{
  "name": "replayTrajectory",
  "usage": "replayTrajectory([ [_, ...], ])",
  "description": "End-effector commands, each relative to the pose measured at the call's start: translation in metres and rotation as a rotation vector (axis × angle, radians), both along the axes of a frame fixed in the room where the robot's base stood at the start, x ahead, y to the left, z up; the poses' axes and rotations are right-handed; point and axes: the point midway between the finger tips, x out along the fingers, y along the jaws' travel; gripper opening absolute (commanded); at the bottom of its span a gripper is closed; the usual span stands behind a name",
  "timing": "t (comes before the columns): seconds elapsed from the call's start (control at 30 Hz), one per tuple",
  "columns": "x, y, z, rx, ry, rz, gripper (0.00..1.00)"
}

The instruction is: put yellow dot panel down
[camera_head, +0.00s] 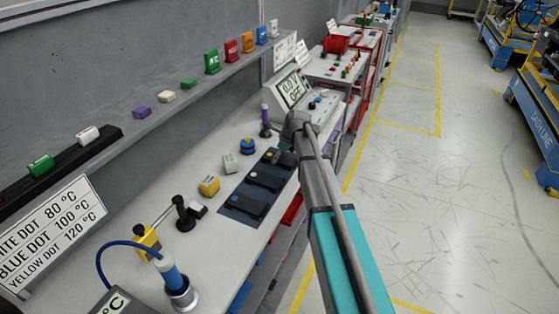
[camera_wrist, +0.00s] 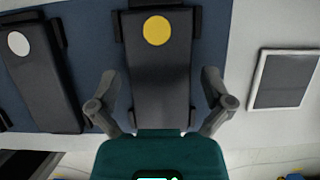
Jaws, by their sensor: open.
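The yellow dot panel (camera_wrist: 160,75) is a dark slab with a yellow disc at its far end, lying on the dark blue mat (camera_wrist: 95,35) in the wrist view. My gripper (camera_wrist: 160,108) is open, with one finger on each side of the panel and a gap visible at both sides. The white dot panel (camera_wrist: 40,75) lies to the left on the same mat. In the head view the mat (camera_head: 228,203) is on the bench with several dark panels; my arm partly covers its right end.
A grey-framed flat plate (camera_wrist: 283,78) lies right of the mat. In the head view, a meter with a display (camera_head: 292,88) stands beyond my wrist. A yellow block (camera_head: 209,186) and a blue round knob (camera_head: 248,146) stand left of the mat. A shelf (camera_head: 140,118) runs along the wall.

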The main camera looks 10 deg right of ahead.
Motion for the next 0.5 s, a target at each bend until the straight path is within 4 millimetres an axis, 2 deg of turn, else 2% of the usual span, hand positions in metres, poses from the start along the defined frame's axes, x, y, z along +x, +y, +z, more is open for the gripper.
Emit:
replayTrajectory([
  [0.23,-0.0001,-0.0002,0.0000,0.000,0.000,0.000,0.98],
  [0.5,0.0000,-0.0005,-0.0001,0.000,0.000,0.000,0.48],
])
